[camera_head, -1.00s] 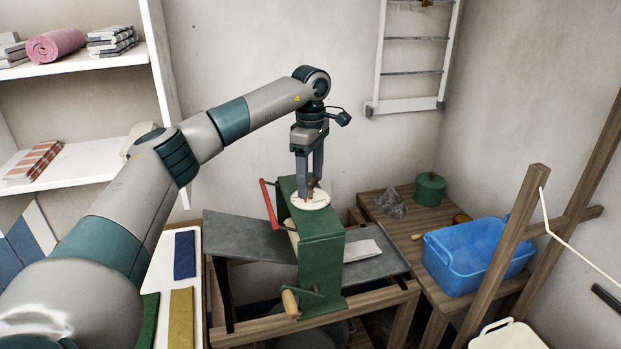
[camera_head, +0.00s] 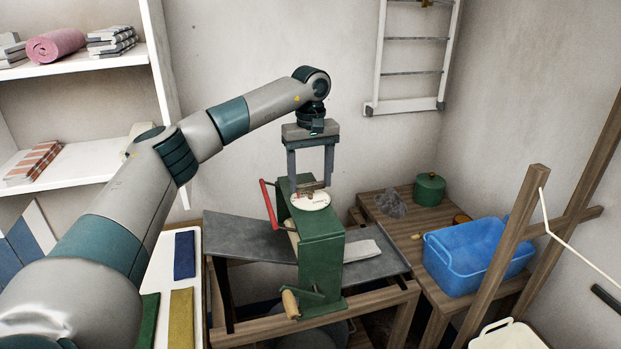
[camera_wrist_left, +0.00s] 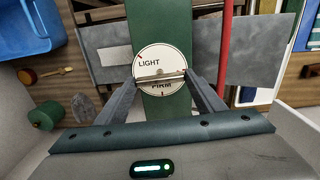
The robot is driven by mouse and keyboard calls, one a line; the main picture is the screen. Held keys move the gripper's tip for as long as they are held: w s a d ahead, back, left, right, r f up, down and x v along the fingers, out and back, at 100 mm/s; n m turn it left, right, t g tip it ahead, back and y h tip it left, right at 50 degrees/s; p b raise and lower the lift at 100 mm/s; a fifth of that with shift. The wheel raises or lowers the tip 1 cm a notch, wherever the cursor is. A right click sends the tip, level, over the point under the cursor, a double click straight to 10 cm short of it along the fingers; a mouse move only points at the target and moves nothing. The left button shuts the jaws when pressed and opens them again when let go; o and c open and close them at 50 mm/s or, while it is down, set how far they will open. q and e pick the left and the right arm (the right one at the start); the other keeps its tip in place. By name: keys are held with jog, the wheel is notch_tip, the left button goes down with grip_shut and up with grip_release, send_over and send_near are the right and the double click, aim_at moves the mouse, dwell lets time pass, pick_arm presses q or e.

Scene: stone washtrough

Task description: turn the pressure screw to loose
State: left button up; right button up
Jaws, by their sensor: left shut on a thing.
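The pressure screw, a small brown cross bar (camera_head: 310,186), sits over a round white dial (camera_head: 311,203) on top of the green mangle frame (camera_head: 321,250). My left gripper (camera_head: 310,185) points straight down from above, its two fingers shut on the ends of the bar. In the left wrist view the bar (camera_wrist_left: 161,77) lies across the dial (camera_wrist_left: 160,57) between the fingertips. The dial reads LIGHT above the bar and FIRM below it, with a red mark at its lower edge; a loose label is not legible. My right gripper is out of view.
A red lever (camera_head: 268,204) stands close to the left of the dial. Grey boards (camera_head: 245,235) extend from both sides of the frame. A blue tub (camera_head: 475,262) and a green pot (camera_head: 429,189) stand on the wooden table at right.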

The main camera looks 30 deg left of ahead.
pick_arm(q)
jog(key=shift+w+r+m, duration=0.1)
jog(key=shift+r+m, duration=0.1)
jog(key=shift+m, duration=0.1)
jog(key=o, duration=1)
jog(key=shift+c, duration=0.2)
jog(key=shift+o, duration=0.5)
jog(key=shift+f, duration=0.1)
jog(key=shift+r+b, duration=0.3)
jog(key=shift+r, duration=0.25)
notch_tip(320, 180, up, 11)
jog(key=b, duration=0.2)
notch_tip(320, 180, up, 5)
send_over(310, 184)
jog(key=shift+w+r, duration=0.15)
